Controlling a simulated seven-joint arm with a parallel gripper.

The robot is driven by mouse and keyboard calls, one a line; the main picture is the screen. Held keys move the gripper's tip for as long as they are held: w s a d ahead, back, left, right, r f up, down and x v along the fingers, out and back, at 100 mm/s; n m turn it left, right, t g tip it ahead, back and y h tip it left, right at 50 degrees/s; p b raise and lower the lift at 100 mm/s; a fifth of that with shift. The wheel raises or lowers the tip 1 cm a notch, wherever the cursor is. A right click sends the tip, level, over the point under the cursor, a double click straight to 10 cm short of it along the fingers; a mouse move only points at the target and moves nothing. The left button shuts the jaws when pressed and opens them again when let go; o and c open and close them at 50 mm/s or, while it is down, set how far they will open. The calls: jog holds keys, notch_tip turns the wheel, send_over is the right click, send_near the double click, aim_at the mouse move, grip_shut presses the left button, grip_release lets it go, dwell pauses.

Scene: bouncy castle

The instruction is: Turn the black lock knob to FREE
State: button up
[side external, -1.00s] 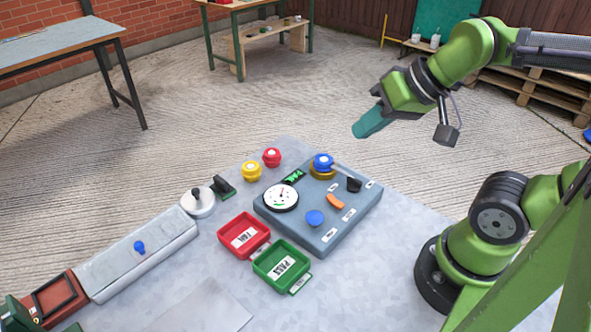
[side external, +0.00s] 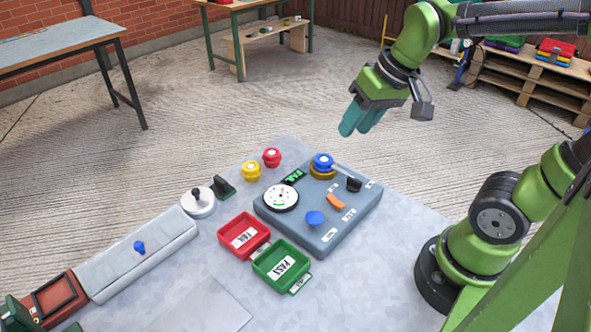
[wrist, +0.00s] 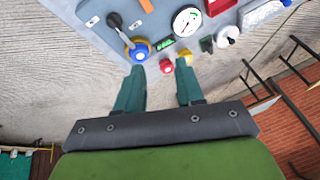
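The black lock knob (side external: 354,184) stands on the right part of the grey-blue panel (side external: 334,239), beside small white labels too small to read. It also shows near the top of the wrist view (wrist: 114,20). My gripper (side external: 357,127) hangs in the air above and beyond the panel's far edge, clear of the knob. In the wrist view its two teal fingers (wrist: 161,78) are spread apart with nothing between them. I cannot tell which setting the knob points to.
The panel also bears a blue knob on a gold ring (side external: 322,163), a white dial (side external: 281,198), an orange lever (side external: 335,202) and a blue button (side external: 314,218). Red (side external: 271,157) and yellow (side external: 251,171) buttons stand behind it. Red (side external: 260,253) and green (side external: 270,272) trays sit in front.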

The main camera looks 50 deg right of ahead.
aim_at(354, 178)
jog(key=w+d+n+g+h, duration=0.1)
jog(key=w+d+n+g, duration=0.2)
jog(key=d+g, duration=0.15)
jog(key=shift+n, duration=0.3)
jog(key=f, duration=1.1)
jog(key=s+f, duration=0.1)
jog(key=f, duration=0.5)
jog(key=shift+d, duration=0.35)
grip_shut()
